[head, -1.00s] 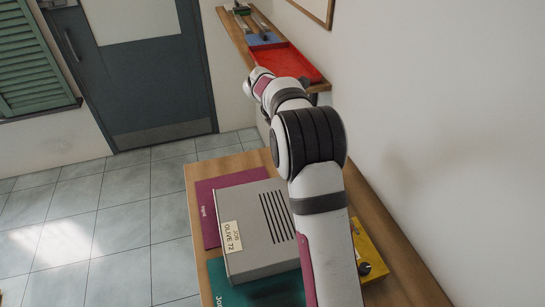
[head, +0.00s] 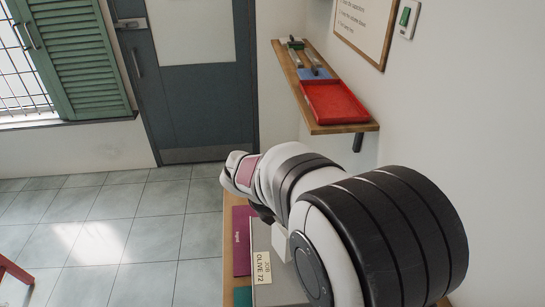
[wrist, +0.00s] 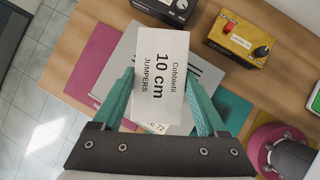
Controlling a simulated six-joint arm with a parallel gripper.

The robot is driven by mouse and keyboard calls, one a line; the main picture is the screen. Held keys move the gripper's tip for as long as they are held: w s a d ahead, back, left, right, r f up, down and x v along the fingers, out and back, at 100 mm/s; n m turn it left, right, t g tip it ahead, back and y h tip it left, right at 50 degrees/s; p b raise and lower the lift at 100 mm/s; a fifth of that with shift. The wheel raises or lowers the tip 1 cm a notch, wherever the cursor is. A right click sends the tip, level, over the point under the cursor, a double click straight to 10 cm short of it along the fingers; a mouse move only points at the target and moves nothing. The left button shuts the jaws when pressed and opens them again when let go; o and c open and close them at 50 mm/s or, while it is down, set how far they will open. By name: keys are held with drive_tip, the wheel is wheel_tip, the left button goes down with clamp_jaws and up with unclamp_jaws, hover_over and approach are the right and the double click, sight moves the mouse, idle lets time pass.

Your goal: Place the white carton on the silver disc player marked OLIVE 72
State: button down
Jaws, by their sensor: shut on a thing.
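The white carton, printed "Cobbletil 10 cm JUMPERS", fills the middle of the wrist view (wrist: 160,75). My gripper (wrist: 161,92) is shut on it, with one teal finger on each side. The silver disc player (wrist: 206,78) lies below the carton in the wrist view, partly covered by it; only "72" of its label shows there. In the head view, the player (head: 278,291) is at the bottom, with its OLIVE 72 label readable and my arm hiding much of it. I cannot tell whether the carton touches the player.
A purple book (wrist: 95,62) and a teal book (wrist: 236,108) stick out beneath the player. A yellow device with knobs (wrist: 240,38) and a grey device (wrist: 165,8) are on the wooden table. A wall shelf holds a red tray (head: 333,102).

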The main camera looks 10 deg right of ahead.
drive_tip(key=shift+w+a+f, duration=0.1)
drive_tip(key=shift+a+f, duration=0.1)
drive_tip(key=shift+f, duration=0.95)
drive_tip(key=shift+w+a+f, duration=0.1)
drive_tip(key=shift+a+f, duration=0.05)
drive_tip(key=shift+f, duration=0.95)
drive_tip(key=shift+f, duration=0.1)
unclamp_jaws()
drive_tip(key=v, duration=1.2)
drive_tip(key=s+d+f+m+g+y, duration=0.1)
drive_tip(key=s+m+y, duration=0.2)
drive_tip(key=s+m, duration=0.9)
drive_tip(key=s+d+f+m+g+y, duration=0.1)
drive_tip(key=s+m+y, duration=0.3)
drive_tip(key=s+m, duration=0.8)
drive_tip(key=f+m+g, duration=0.1)
drive_tip(key=m, duration=0.3)
drive_tip(key=shift+s, duration=0.35)
